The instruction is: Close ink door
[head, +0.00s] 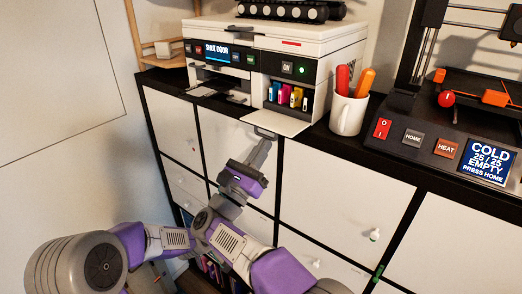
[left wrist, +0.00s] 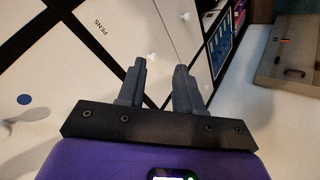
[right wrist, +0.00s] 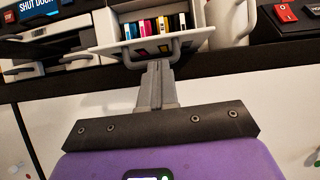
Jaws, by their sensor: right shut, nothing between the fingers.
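The white printer (head: 270,45) stands on the cabinet top, its screen (head: 215,53) reading "SHUT DOOR". Its ink door (head: 284,123) is folded down and open, sticking out over the cabinet's front edge. Coloured ink cartridges (head: 285,95) show upright in the bay behind it. My left gripper (left wrist: 158,80) is open and empty, facing the cabinet fronts.
A white mug (head: 347,114) with red and orange pens stands right of the door. A 3D printer (head: 450,135) with switches is farther right. The paper tray (head: 225,93) is left of the ink bay. White cabinet doors (head: 340,195) with knobs lie below.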

